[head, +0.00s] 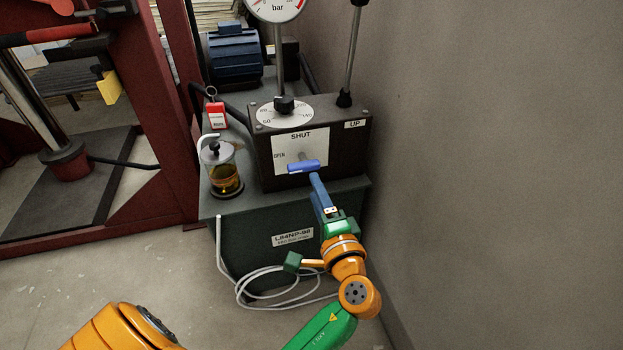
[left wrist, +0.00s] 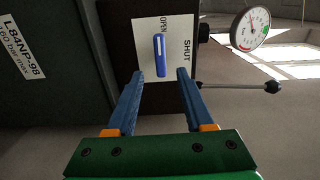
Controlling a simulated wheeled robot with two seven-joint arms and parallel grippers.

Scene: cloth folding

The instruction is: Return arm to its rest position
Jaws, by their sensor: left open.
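My left gripper (head: 316,184) reaches up from the lower right in the head view, its blue fingertips just below the right end of the blue valve handle (head: 303,166). In the left wrist view the two fingers (left wrist: 160,74) are spread apart with nothing gripped. The valve handle (left wrist: 160,55) shows beyond and between the fingertips there; I cannot tell how large the gap is. The handle lies level across the white plate (head: 310,142), below the word SHUT and right of OPEN. My right gripper is in neither view.
The black valve box (head: 345,130) stands on a dark pump tank (head: 243,240) close to a grey wall (head: 490,170) at right. A glass oil jar (head: 224,170), a red tag (head: 216,115) and a pressure gauge (head: 274,8) are near.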

